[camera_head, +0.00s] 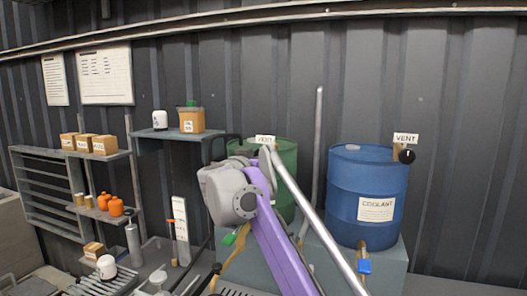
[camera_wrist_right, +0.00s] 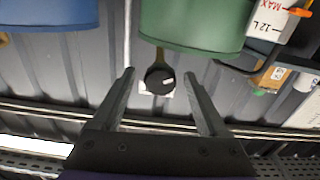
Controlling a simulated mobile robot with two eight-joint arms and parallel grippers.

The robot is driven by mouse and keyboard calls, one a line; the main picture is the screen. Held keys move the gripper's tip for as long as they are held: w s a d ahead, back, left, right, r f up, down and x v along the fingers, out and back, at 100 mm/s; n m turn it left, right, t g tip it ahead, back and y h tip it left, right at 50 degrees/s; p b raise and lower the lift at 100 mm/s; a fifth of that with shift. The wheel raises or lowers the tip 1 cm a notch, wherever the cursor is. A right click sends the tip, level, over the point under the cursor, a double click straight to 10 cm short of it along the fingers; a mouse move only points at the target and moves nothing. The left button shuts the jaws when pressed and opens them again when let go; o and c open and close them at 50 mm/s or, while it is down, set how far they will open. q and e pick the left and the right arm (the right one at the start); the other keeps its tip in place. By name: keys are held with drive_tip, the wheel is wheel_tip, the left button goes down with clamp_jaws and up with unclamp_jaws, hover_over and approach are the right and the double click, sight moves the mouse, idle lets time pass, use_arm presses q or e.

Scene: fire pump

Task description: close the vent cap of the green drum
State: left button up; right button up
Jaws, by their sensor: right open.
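The green drum (camera_head: 288,158) stands left of the blue drum in the head view, mostly hidden behind my right arm. Its white VENT sign (camera_head: 265,139) shows above the arm, but the cap is hidden there. Contact is not visible. My left gripper is out of view.
The blue coolant drum (camera_head: 366,190) with its own black vent cap (camera_head: 406,156) stands at right on a grey stand (camera_head: 390,270). A vertical pipe (camera_head: 316,150) rises between the drums. Shelves (camera_head: 170,134) with small containers are at left. The corrugated wall is close behind.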

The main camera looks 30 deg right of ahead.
sight(264, 152)
drive_tip(key=x, duration=0.4)
drive_tip(key=shift+p, duration=0.35)
clamp_jaws()
